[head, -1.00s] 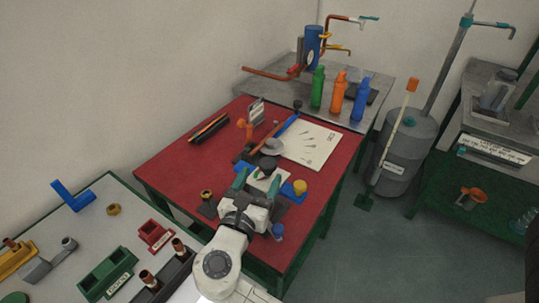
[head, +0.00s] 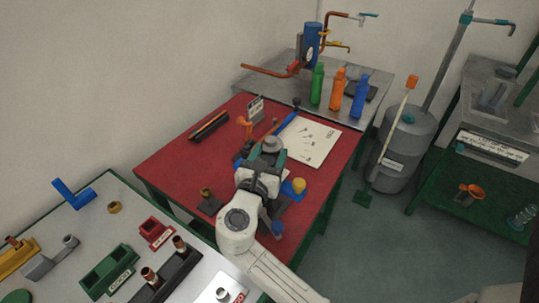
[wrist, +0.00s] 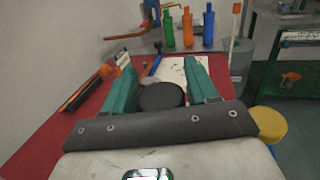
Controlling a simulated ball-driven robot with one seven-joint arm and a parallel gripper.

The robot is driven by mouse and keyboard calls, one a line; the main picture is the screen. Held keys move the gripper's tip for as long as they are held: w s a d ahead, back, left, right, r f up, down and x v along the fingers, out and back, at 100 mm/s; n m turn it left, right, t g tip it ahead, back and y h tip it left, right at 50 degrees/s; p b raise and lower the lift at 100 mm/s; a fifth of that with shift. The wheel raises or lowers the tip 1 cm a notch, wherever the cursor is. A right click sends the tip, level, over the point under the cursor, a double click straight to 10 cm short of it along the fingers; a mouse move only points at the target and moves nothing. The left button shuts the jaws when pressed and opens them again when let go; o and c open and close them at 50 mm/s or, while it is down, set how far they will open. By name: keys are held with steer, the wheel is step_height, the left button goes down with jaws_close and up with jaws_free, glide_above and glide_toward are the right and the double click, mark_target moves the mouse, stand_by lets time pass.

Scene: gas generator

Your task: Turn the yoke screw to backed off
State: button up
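My gripper (head: 264,157) is over the red table, its teal fingers pointing toward the back. In the wrist view my gripper (wrist: 164,85) has its two fingers spread wide apart. A dark round knob (wrist: 162,96), which looks like the head of the yoke screw, lies between them, with a gap to the right finger. I cannot tell whether the left finger touches it. In the head view my gripper hides this knob. A grey round part (head: 271,144) stands just beyond the fingertips. The screw's thread and turn position are not visible.
The red table (head: 180,150) also holds a white sheet (head: 312,140), a dark tray (head: 209,126), an orange piece (head: 244,122) and a yellow knob (head: 298,185). Green, orange and blue bottles (head: 358,96) stand on the back bench.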

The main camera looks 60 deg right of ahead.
steer(key=c, duration=0.7)
steer(key=shift+r+n+t+y+p, duration=0.3)
steer(key=shift+n+t+p, duration=0.3)
steer(key=shift+t+p, duration=0.35)
steer(key=shift+w+a+f+n+t+y+p, duration=0.15)
steer(key=shift+n+t+y+p, duration=0.35)
steer(key=shift+n+t+y, duration=0.45)
steer(key=shift+w+a+n+t+y+p, duration=0.15)
steer(key=shift+n+t+y+p, duration=0.4)
steer(key=shift+t, duration=0.65)
steer(key=shift+d, duration=0.1)
steer(key=o, duration=0.9)
steer(key=shift+o, duration=0.2)
steer(key=shift+f, duration=0.1)
steer(key=b+v, duration=0.2)
steer(key=v, duration=0.9)
